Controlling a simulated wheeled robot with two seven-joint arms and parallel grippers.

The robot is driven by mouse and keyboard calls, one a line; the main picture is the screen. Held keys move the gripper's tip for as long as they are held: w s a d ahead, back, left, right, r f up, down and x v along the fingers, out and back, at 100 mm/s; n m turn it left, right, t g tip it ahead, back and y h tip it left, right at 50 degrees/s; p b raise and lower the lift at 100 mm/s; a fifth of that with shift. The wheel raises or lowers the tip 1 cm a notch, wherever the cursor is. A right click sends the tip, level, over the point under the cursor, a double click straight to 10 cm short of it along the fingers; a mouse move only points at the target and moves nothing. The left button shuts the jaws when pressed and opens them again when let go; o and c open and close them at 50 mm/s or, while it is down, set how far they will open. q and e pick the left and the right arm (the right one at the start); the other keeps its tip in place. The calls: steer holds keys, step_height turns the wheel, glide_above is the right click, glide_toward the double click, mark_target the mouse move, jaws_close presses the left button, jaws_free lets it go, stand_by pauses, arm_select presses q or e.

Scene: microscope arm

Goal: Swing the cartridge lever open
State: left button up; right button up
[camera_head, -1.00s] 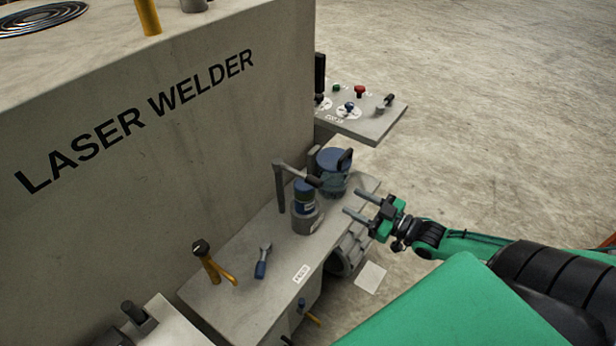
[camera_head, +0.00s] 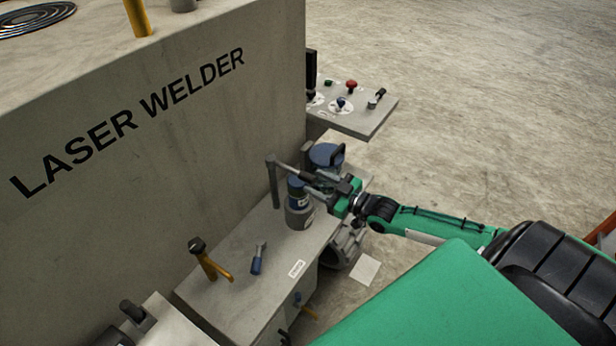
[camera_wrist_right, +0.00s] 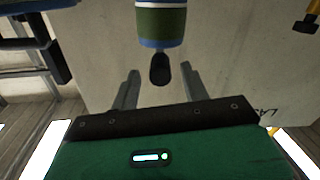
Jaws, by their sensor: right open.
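The lever (camera_head: 286,167) is a grey arm reaching from an upright post (camera_head: 272,185) on the bench, with a black grip at its free end. A blue and green cartridge (camera_head: 297,193) stands upright in a grey holder just below it. My right gripper (camera_head: 316,187) is open beside the cartridge, its fingers close to the black grip and partly hiding that area. In the right wrist view, a black grip (camera_wrist_right: 160,69) shows between the two open fingers (camera_wrist_right: 160,92), with the green and blue cylinder (camera_wrist_right: 160,25) above it. Contact cannot be told. My left gripper is not in view.
A larger blue container (camera_head: 325,154) stands behind the cartridge. A panel with knobs (camera_head: 372,118) juts out at the back. The laser welder housing (camera_head: 150,130) walls the left. A blue-handled tool (camera_head: 258,260) and a yellow-handled lever (camera_head: 210,265) are on the nearer bench.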

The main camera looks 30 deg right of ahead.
mark_target(308, 179)
steer(key=shift+p+x, duration=0.3)
steer(key=shift+x, duration=1.6)
jaws_close()
